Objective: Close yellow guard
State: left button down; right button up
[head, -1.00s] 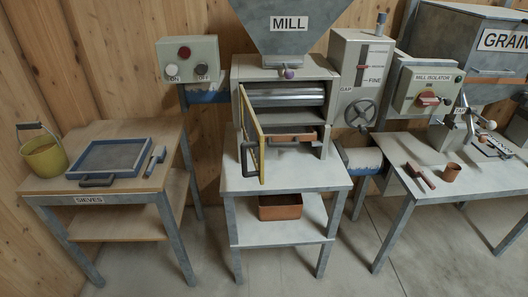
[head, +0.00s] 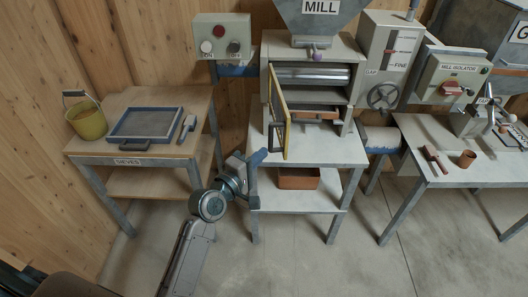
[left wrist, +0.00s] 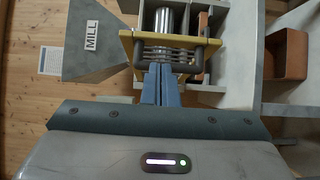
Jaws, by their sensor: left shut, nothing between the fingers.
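The yellow guard (head: 286,125) stands swung open on the front of the mill (head: 318,42), hinged at the left of its opening and seen almost edge-on. Its dark handle (head: 273,137) is on its left face. My left gripper (head: 258,157) is shut and empty, a little left of and below the handle in the head view. My right gripper is not in view.
The mill table (head: 345,155) has a clear top in front and a brown bin (head: 298,178) on its lower shelf. A sieve table (head: 160,151) stands left, with a yellow bucket (head: 89,122) and a sieve tray (head: 147,136). A second bench (head: 430,178) stands right.

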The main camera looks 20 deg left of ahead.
aim_at(285, 134)
pick_arm(q)
jog(key=p+x, duration=0.1)
jog(key=x, duration=0.5)
jog(key=shift+w+r, duration=0.1)
jog(key=shift+w, duration=0.05)
jog(key=shift+w+d+p, duration=0.25)
jog(key=shift+w+p, duration=0.15)
jog(key=shift+w, duration=0.3)
